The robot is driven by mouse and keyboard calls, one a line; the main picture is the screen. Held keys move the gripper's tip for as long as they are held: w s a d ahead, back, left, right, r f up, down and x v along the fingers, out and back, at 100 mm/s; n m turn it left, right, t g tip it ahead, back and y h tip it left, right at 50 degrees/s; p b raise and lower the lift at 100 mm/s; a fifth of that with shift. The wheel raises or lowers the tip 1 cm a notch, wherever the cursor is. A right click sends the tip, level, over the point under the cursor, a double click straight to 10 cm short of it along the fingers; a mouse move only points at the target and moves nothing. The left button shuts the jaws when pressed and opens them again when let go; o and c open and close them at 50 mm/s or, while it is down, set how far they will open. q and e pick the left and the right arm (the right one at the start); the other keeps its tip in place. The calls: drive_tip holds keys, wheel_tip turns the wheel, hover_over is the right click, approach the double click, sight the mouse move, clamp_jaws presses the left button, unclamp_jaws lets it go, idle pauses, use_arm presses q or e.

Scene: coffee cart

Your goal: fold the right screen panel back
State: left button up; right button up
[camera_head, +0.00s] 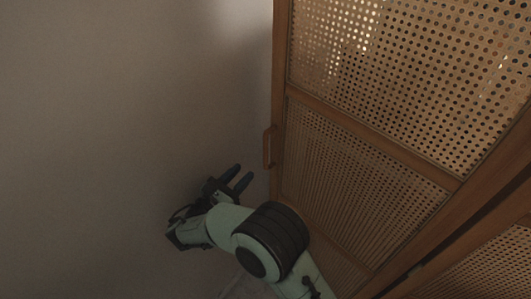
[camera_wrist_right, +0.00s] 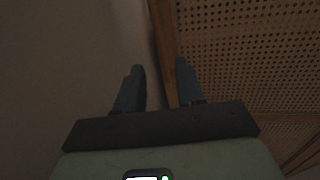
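The screen panel (camera_head: 372,140) has a wooden frame and perforated cane-like infill, and fills the right of the head view. A small wooden handle (camera_head: 269,147) is on its left edge. My right gripper (camera_head: 239,176) is just below and left of the handle, with dark fingers apart and nothing between them. In the right wrist view the open fingers (camera_wrist_right: 160,80) point toward the panel's frame edge (camera_wrist_right: 165,45), and the perforated infill (camera_wrist_right: 250,50) is to the right. The handle is not clear in that view. My left gripper is not in view.
A plain wall (camera_head: 120,110) fills the left of the head view, with clear space in front of it. Another perforated panel section (camera_head: 480,268) meets the first at the lower right, along a dark wooden post.

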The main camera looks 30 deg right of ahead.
hover_over(265, 166)
drive_tip(key=shift+w+d+f, duration=0.15)
drive_tip(key=shift+w+d, duration=0.15)
drive_tip(key=shift+d, duration=0.05)
drive_tip(key=shift+a, duration=0.1)
clamp_jaws()
